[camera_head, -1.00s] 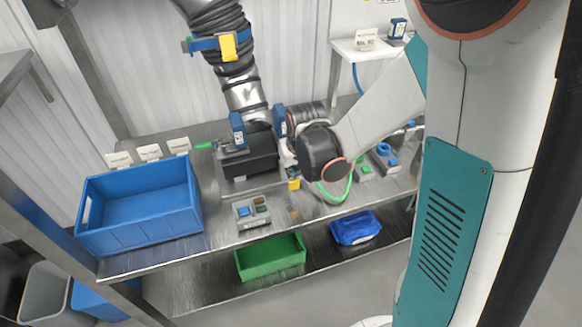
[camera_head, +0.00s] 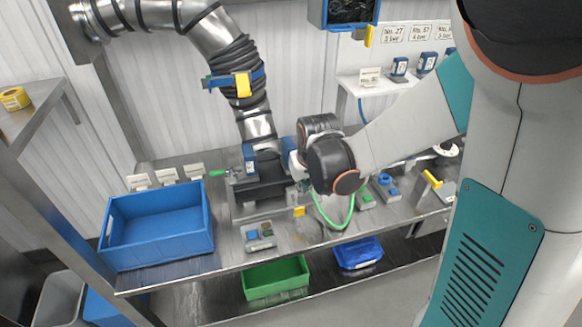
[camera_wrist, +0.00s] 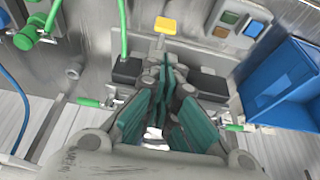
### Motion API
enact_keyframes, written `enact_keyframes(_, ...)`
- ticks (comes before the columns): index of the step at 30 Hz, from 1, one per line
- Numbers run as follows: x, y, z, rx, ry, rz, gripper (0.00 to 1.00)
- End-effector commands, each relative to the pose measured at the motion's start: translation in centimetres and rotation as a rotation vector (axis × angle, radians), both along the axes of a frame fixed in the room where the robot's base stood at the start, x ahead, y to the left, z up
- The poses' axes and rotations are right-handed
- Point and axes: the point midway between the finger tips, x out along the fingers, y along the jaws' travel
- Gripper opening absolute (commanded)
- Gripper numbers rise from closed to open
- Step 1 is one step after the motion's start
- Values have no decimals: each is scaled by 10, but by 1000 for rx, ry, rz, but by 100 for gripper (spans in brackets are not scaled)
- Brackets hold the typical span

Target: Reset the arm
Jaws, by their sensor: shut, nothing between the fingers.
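My gripper (camera_wrist: 166,78) shows in the wrist view with its teal fingers shut together and nothing between them. It points toward the steel bench (camera_head: 240,217), near a black block-like fixture (camera_head: 262,189). In the head view my wrist covers most of the gripper, so its fingertips are not clear there. My arm reaches in from the right over the bench. I cannot tell whether the gripper touches anything.
A blue bin (camera_head: 155,247) stands at the bench's left. A small button box (camera_head: 259,237) sits at the front edge. A flexible duct (camera_head: 240,68) hangs behind.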

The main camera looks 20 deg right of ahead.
Motion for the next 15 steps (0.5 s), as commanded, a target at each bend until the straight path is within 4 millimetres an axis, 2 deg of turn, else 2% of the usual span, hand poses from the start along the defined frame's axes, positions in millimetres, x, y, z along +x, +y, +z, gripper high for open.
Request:
enact_keyframes(8,-5,0,7,0,-10,0,0)
enact_keyframes(15,-36,0,38,0,-61,0,0)
